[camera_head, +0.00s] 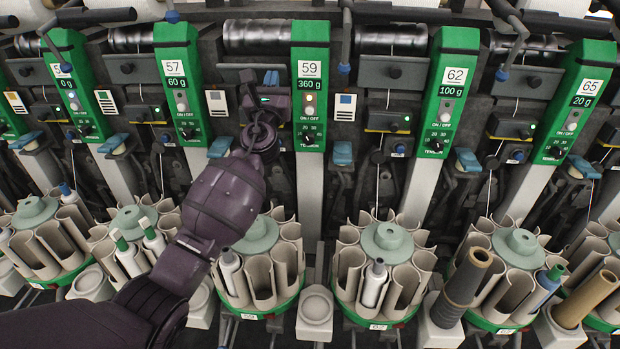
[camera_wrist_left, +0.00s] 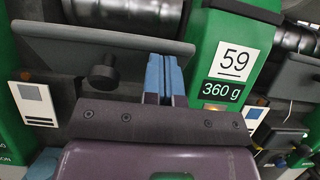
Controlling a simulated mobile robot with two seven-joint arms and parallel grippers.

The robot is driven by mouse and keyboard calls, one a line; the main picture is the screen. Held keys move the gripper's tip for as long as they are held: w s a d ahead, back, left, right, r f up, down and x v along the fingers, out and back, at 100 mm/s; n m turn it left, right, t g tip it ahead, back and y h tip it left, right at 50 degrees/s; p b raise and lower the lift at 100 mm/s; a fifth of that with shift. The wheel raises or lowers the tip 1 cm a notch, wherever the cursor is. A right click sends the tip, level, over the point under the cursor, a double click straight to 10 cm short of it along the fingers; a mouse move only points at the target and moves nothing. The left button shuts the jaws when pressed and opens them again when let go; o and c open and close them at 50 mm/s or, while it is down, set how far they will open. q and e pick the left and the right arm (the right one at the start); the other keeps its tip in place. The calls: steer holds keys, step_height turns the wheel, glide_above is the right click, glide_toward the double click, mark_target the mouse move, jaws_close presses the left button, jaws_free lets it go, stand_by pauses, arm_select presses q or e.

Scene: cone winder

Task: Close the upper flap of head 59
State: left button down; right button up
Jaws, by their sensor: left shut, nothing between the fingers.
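Head 59 has a green column (camera_head: 310,85) with a white 59 label and a 360 g display; it also shows in the left wrist view (camera_wrist_left: 232,62). Its upper flap (camera_wrist_left: 60,45) is a dark grey plate with a round black knob, left of the label and below the metal roller. In the head view, part of the flap (camera_head: 235,72) shows above my arm. My left gripper (camera_head: 270,78) is shut and empty. Its blue fingertips (camera_wrist_left: 164,62) are at the right end of the flap, close to the column. I cannot tell whether they touch. My right gripper is not in view.
Neighbouring heads 57 (camera_head: 180,85) and 62 (camera_head: 450,90) stand either side with similar flaps and knobs. Round bobbin magazines (camera_head: 385,240) line the front below. Blue levers (camera_head: 342,153) stick out below the heads.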

mark_target(274, 66)
arm_select(q)
steer(key=shift+w+r, duration=0.15)
steer(key=shift+r, duration=0.15)
steer(key=shift+w+r, duration=0.1)
steer(key=shift+w+r, duration=0.45)
steer(key=shift+w, duration=0.15)
steer(key=shift+w+r, duration=0.25)
steer(key=shift+w, duration=0.25)
steer(key=shift+r, duration=0.15)
